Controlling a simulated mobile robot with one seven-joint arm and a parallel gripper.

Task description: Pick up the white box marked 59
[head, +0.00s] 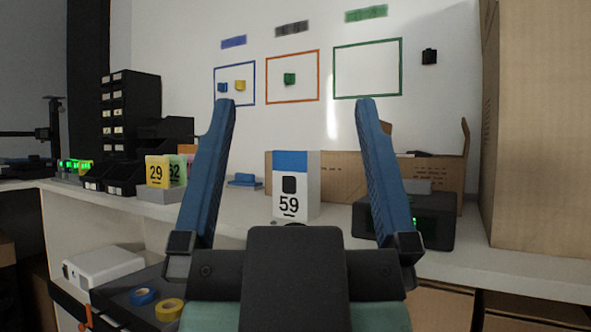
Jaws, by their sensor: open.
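The white box marked 59 (309,187) stands upright on the white counter. It has a blue band at the top and a dark square above its number. My gripper (294,103) is open, its two blue fingers spread wide. In the picture the box shows between the fingers, with clear space on both sides; no finger touches it. The bottom edge of the box is close to the dark body of my gripper in the picture. How far the fingers reach past the box is hard to tell.
A black device (437,233) with green digits stands right of the box, partly behind the right finger. A yellow box marked 29 (157,172) is at left. An open carton (341,177) lies behind, and a tall carton (540,130) stands at right.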

